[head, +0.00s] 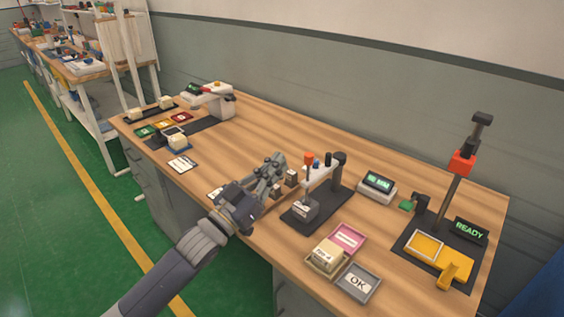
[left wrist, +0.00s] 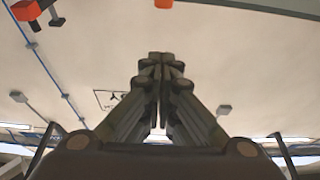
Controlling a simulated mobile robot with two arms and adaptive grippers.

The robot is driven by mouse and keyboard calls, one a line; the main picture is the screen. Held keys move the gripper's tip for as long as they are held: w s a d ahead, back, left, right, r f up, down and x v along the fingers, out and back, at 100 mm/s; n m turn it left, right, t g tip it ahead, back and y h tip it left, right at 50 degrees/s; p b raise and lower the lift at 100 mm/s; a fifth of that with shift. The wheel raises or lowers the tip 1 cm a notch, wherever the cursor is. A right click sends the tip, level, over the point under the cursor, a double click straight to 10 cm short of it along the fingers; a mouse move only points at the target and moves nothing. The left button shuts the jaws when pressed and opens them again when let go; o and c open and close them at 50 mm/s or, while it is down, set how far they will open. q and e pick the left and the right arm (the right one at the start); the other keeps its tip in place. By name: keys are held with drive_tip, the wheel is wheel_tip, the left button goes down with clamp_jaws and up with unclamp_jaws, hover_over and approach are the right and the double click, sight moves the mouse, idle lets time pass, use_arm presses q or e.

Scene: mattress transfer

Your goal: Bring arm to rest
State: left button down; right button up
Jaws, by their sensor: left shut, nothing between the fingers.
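My left arm (head: 185,262) comes in from the lower left of the head view and reaches over the front edge of the wooden workbench (head: 290,130). My left gripper (head: 278,163) is over the middle of the bench, just left of a small press-like stand. In the left wrist view the left gripper (left wrist: 160,58) points up toward the ceiling, its fingers together and nothing between them. My right gripper is in neither view.
The stand (head: 325,172) on a dark mat is close right of the gripper. Small trays (head: 358,283), a display (head: 378,182) and a tall post (head: 452,190) stand farther right. A white device (head: 220,100) and cards are at left. Green floor (head: 60,200) is open.

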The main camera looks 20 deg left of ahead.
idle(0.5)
use_arm(q)
drive_tip(key=s+d+f+n+g+y, duration=0.1)
drive_tip(key=s+f+g+y, duration=0.3)
drive_tip(key=f, duration=0.6)
drive_tip(key=s+d+f+n+g+y, duration=0.15)
drive_tip(key=s+f+g, duration=0.3)
drive_tip(key=f, duration=0.55)
drive_tip(key=s+d+f+g+y, duration=0.1)
drive_tip(key=s+f+g, duration=0.35)
drive_tip(key=s, duration=0.65)
drive_tip(key=s+f+g+y, duration=0.1)
drive_tip(key=s+f+g, duration=0.35)
drive_tip(key=s, duration=0.65)
drive_tip(key=s+f, duration=0.3)
drive_tip(key=f, duration=2.5)
drive_tip(key=s+a+f+g, duration=0.2)
drive_tip(key=s+f, duration=1.3)
drive_tip(key=s, duration=0.1)
drive_tip(key=shift+s+a+m, duration=0.2)
drive_tip(key=shift+a+m, duration=0.15)
drive_tip(key=shift+m, duration=0.1)
